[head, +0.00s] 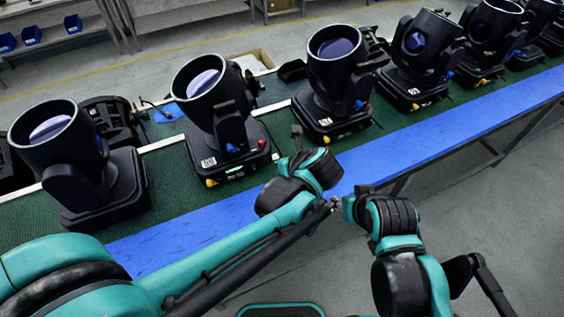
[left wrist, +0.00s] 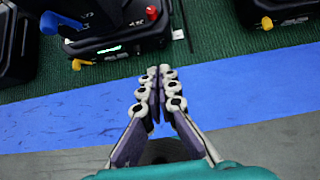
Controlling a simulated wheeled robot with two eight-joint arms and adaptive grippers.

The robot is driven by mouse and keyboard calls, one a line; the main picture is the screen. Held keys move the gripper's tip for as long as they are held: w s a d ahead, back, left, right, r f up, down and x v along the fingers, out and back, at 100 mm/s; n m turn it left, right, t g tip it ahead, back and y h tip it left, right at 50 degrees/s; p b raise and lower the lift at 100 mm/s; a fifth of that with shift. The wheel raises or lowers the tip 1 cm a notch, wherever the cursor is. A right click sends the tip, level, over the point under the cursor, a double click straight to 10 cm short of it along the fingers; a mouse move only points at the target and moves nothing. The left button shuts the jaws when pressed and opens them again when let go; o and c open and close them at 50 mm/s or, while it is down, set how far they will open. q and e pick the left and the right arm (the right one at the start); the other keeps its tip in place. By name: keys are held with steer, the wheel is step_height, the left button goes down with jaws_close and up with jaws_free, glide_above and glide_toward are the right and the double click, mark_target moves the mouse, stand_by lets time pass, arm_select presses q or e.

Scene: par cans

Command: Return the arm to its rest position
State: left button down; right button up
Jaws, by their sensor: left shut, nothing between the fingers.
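My left arm reaches in from the left in the head view. Its gripper (head: 297,140) is above the table's blue front edge, empty. In the left wrist view its fingers (left wrist: 160,82) are together with nothing between them. They point towards the green table top, apart from the lamp with the lit green display (left wrist: 110,48). That lamp, a black par can (head: 222,115), stands upright in the head view, left of the gripper. My right gripper (head: 338,203) is low in front of the table edge, small and partly hidden by its own wrist; its finger state is unclear.
More black par cans stand in a row on the green table (head: 165,180): one at left (head: 75,165), one behind my left gripper (head: 335,85), several at right. The blue edge (head: 440,140) is clear. Grey floor (head: 500,220) lies open in front. Blue bins (head: 73,23) sit on a shelf behind.

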arm_select(q)
steer(key=shift+s, duration=0.1)
steer(key=s+a+f+n+h+b, duration=0.1)
steer(key=s+a+f+n+b, duration=0.2)
steer(key=a+n, duration=0.3)
steer(key=s+a+f+n+h+b, duration=0.1)
steer(key=s+a+f+n+b, duration=0.3)
steer(key=n, duration=1)
steer(key=s+a+f+n+h+b, duration=0.1)
steer(key=s+a+f+n+b, duration=0.2)
steer(key=a+n, duration=0.7)
steer(key=shift+s+f+g+b, duration=0.2)
steer(key=shift+s+b, duration=0.2)
steer(key=shift+s, duration=0.2)
steer(key=shift+s+f+g+b, duration=0.1)
steer(key=shift+s+g+b, duration=0.1)
steer(key=shift+s+b, duration=0.3)
steer(key=shift+s+a+n, duration=0.1)
steer(key=shift+s+n, duration=0.2)
steer(key=shift+n, duration=0.4)
